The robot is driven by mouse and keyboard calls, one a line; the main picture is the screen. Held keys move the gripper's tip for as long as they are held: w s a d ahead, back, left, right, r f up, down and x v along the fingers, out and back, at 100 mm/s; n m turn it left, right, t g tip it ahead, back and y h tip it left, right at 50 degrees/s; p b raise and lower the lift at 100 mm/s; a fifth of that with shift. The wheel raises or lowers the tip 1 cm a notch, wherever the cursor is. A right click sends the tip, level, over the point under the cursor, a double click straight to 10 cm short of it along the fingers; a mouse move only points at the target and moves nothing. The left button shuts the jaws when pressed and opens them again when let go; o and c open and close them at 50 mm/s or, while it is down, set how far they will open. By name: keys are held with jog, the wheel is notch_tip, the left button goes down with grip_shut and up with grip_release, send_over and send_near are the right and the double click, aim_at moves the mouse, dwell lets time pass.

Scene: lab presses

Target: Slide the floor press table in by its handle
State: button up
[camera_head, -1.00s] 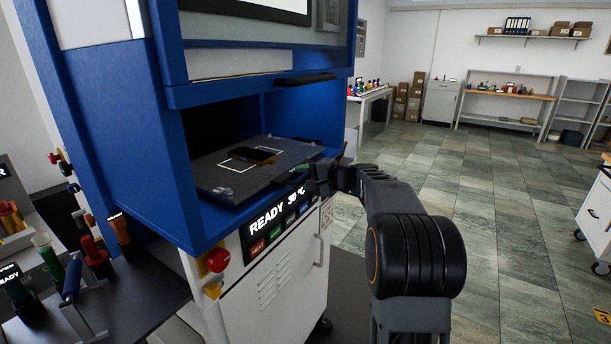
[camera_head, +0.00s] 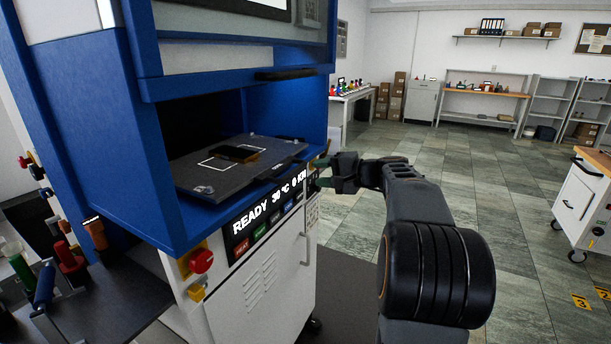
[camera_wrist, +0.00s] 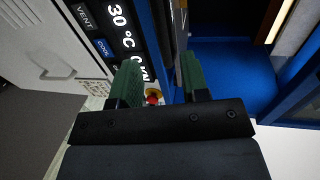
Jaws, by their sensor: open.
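The floor press table (camera_head: 215,182) is a dark grey slab with a white outline and a small dark brown-edged piece on top. It sits in the blue press opening, with its front part out over the control panel. A dark bar that looks like its handle (camera_head: 287,173) runs along the front edge. My gripper (camera_head: 321,173) is open and empty, just right of the handle and apart from it in the head view. In the wrist view my green fingertips (camera_wrist: 161,80) are spread beside the panel; the handle cannot be made out clearly there.
The lit control panel (camera_head: 270,208) and red stop button (camera_head: 201,261) are below the table. A blue press wall (camera_head: 300,112) stands behind. A side bench (camera_head: 120,300) with tools is at left. A white cart (camera_head: 585,205) stands right; the tiled floor between is clear.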

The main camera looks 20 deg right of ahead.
jog(key=shift+v, duration=1.45)
